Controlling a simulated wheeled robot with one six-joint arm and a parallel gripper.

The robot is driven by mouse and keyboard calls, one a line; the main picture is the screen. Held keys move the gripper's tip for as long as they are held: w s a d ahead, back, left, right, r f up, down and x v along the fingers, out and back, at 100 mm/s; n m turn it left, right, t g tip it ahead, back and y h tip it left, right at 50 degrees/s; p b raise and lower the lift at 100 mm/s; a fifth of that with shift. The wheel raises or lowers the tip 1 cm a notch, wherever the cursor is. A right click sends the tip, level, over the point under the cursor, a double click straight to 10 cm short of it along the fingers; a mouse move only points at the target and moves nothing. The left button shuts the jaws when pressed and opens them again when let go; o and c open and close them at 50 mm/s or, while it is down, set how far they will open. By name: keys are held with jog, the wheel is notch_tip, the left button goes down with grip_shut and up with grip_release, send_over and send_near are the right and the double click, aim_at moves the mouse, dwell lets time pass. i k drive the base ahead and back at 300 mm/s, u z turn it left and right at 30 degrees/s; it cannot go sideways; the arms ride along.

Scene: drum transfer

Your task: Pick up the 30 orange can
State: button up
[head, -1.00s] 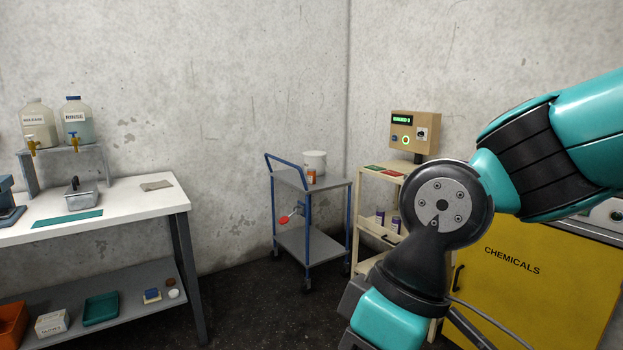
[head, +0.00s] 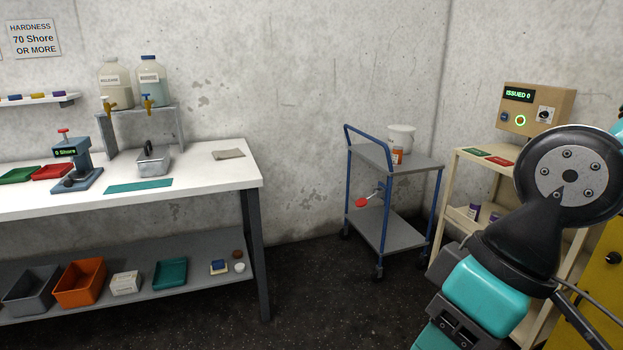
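A small orange can (head: 397,156) stands on the top shelf of the blue-framed cart (head: 421,164), in front of a white bucket (head: 402,136). A number on the can is too small to read. My arm fills the right side of the head view, well to the right of the cart and nearer to me. My gripper's fingertips are outside the frame, so I cannot see whether it is open or holds anything.
A cream shelf unit (head: 459,172) with a control box (head: 537,109) stands right of the cart. A white workbench (head: 222,177) is at left. Dark floor (head: 325,282) is clear between bench and cart.

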aim_at(397, 154)
jog(key=z, duration=0.15)
jog(key=i, duration=2.2)
jog(key=z, duration=0.45)
jog(key=i, duration=1.85)
jog(key=z, duration=0.15)
